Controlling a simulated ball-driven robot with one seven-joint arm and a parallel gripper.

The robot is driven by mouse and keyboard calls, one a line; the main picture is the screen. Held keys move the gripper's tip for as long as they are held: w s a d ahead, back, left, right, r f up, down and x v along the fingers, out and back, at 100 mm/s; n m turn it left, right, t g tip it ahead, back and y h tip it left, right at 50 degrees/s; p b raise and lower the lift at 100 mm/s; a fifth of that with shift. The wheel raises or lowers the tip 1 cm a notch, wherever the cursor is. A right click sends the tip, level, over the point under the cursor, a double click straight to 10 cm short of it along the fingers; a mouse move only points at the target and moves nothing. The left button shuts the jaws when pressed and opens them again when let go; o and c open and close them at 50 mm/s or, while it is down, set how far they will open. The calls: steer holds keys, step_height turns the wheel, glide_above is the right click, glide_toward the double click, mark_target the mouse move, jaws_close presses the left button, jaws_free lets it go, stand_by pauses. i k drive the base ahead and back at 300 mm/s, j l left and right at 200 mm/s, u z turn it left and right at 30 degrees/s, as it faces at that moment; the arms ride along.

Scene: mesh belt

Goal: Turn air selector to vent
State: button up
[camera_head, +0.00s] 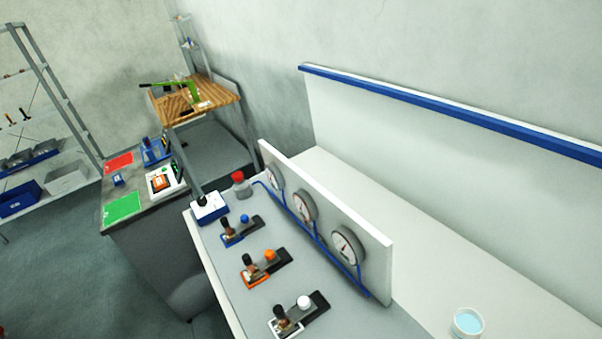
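Three selector units stand in a row on a grey bench top, each a dark base with a dark upright handle and a coloured knob. The far one has a blue knob (244,218), the middle one an orange knob (270,255), the near one a white knob (304,302). Their handles (226,227), (248,262), (281,316) stand at the left ends of the bases. No label is readable, so I cannot tell which is the air selector or where vent is. My gripper is not in view.
A white panel (375,245) with three round gauges (347,246) and blue piping stands behind the units. A red-capped jar (239,183) and a blue-and-white box (209,207) stand at the bench's far end. A cup of blue liquid (467,322) is at lower right. Open floor lies left.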

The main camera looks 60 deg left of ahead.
mark_target(201, 201)
steer(key=u, duration=1.75)
